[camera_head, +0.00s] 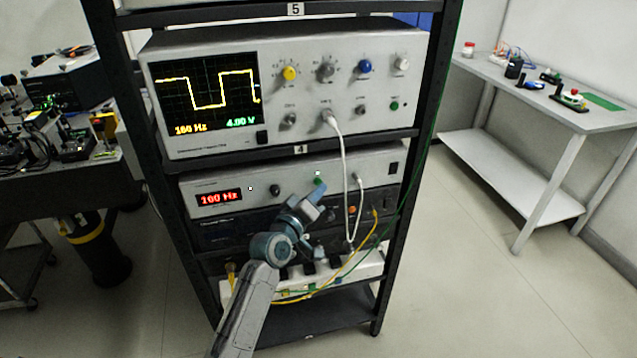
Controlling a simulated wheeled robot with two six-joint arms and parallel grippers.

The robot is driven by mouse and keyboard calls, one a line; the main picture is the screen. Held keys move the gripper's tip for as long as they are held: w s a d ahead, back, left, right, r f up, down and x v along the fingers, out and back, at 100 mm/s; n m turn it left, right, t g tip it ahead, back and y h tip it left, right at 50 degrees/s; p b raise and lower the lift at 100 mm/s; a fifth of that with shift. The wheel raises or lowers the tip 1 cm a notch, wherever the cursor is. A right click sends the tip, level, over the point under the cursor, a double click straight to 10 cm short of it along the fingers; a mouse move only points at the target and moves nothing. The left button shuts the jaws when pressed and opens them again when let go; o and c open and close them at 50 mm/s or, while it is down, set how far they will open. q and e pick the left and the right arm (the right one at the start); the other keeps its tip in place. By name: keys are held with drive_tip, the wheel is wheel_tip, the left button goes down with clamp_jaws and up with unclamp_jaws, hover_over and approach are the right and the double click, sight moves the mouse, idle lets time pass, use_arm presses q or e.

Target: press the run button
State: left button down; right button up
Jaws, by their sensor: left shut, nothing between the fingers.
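A signal generator (228,181) with a red "100 Hz" readout sits on the rack shelf below the oscilloscope (240,42). A small green button (319,181) shows on the generator's front, with a small white light just above it; I take it for the run button, as its label is too small to read. My left gripper (317,193) is shut and empty, its tips just below and in front of the green button. I cannot tell whether they touch it. My left arm comes up from below and hides part of the lower units. My right gripper is out of view.
The oscilloscope shows a yellow square wave, "100 Hz" and "4.00 V", and has its own green button (394,106). Yellow and green cables run lower down. Rack posts (425,110) flank the units.

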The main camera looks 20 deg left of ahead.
use_arm(q)
drive_tip(key=shift+w, duration=0.15)
drive_tip(key=shift+w+a, duration=0.25)
idle(0.3)
idle(0.4)
drive_tip(key=shift+s+d, duration=0.3)
drive_tip(key=shift+s, duration=0.1)
drive_tip(key=shift+s+d+p, duration=0.15)
drive_tip(key=shift+s+d, duration=0.4)
drive_tip(key=shift+s, duration=0.3)
drive_tip(key=shift+s+d+p, duration=0.2)
drive_tip(key=shift+s+d, duration=0.35)
drive_tip(key=shift+s, duration=0.25)
drive_tip(key=shift+s+d+p, duration=0.15)
drive_tip(key=shift+s+d, duration=0.4)
drive_tip(key=shift+s, duration=0.3)
